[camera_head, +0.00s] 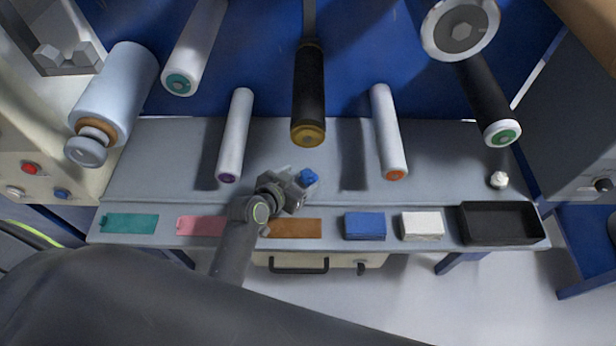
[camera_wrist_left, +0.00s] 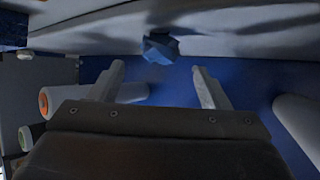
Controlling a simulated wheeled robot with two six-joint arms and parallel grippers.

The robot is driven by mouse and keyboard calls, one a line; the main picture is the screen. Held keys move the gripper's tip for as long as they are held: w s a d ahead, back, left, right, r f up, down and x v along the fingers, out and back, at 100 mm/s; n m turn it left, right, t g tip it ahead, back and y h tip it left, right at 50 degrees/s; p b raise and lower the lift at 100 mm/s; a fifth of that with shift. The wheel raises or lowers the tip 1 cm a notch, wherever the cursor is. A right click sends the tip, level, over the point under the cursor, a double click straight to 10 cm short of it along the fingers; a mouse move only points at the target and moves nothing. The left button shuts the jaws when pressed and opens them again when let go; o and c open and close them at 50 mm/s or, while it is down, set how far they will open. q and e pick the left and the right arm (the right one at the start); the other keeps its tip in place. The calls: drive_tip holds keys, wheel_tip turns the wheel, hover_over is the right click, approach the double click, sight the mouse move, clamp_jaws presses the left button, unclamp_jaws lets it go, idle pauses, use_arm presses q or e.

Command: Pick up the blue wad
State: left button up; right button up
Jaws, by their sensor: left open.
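The blue wad (camera_head: 308,177) is a small crumpled lump on the grey shelf, below the black roller. My left gripper (camera_head: 299,184) is right beside it, on its left side, with the jaws open. In the left wrist view, the blue wad (camera_wrist_left: 160,48) shows just beyond the fingertips, roughly centred between the two open fingers of the left gripper (camera_wrist_left: 161,72). Nothing is held between them. Whether a finger touches the wad I cannot tell. My right gripper is not in view.
A white wad (camera_head: 498,180) lies at the shelf's right. Along the front are teal (camera_head: 130,223), pink (camera_head: 201,226) and brown (camera_head: 292,228) pads, a blue cloth stack (camera_head: 365,226), a white stack (camera_head: 422,226) and a black tray (camera_head: 500,237). Several rollers overhang the shelf.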

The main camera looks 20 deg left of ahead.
sight(304, 177)
use_arm(q)
drive_tip(key=x, duration=0.5)
drive_tip(key=shift+s+f, duration=0.1)
drive_tip(key=shift+s, duration=0.05)
drive_tip(key=c, duration=1)
